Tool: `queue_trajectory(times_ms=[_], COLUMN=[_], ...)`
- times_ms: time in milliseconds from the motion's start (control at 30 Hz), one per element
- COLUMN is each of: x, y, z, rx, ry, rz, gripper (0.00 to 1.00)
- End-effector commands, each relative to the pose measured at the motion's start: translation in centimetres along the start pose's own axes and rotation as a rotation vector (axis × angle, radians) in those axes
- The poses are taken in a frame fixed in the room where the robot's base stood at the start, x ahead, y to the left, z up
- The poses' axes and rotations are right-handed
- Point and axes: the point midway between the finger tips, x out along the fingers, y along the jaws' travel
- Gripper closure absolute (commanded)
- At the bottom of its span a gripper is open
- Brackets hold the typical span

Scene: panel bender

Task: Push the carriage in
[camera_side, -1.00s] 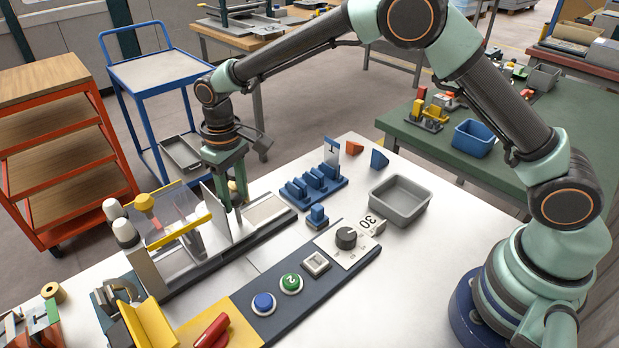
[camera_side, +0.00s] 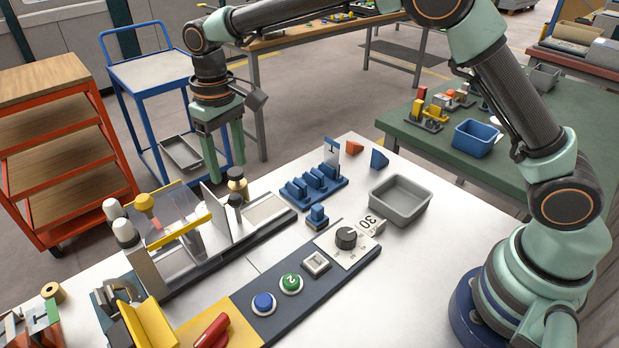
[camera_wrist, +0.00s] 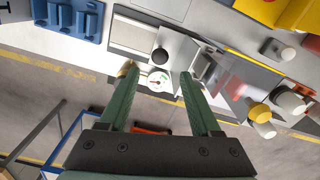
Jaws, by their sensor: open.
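The carriage sits on a dark rail unit (camera_side: 272,216) on the white table. It carries an upright grey plate (camera_side: 214,212) and a black knob (camera_side: 236,201), which also shows in the wrist view (camera_wrist: 160,57). The plate stands close to the right end of a yellow bar and a clear guard (camera_side: 172,218). My gripper (camera_side: 227,172) is open and empty, above and behind the knob, apart from it.
A brass-coloured part (camera_side: 237,182) stands just behind the knob. A blue slotted rack (camera_side: 314,184), a grey tray (camera_side: 400,200) and a control panel with a black dial (camera_side: 346,237) lie to the right. White-capped posts (camera_side: 124,230) stand left of the guard.

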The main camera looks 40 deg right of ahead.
Motion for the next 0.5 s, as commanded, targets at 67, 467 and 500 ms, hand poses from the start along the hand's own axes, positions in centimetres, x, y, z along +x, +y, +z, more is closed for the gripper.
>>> queue_trajectory(times_ms=[67, 467, 500], x=[0.02, 0.04, 0.04], y=[0.0, 0.0, 0.0], z=[0.0, -0.02, -0.02], rx=[0.11, 1.037, 1.133], ry=[-0.001, -0.002, -0.002], rz=[0.0, 0.001, 0.002], gripper=[0.35, 0.35, 0.35])
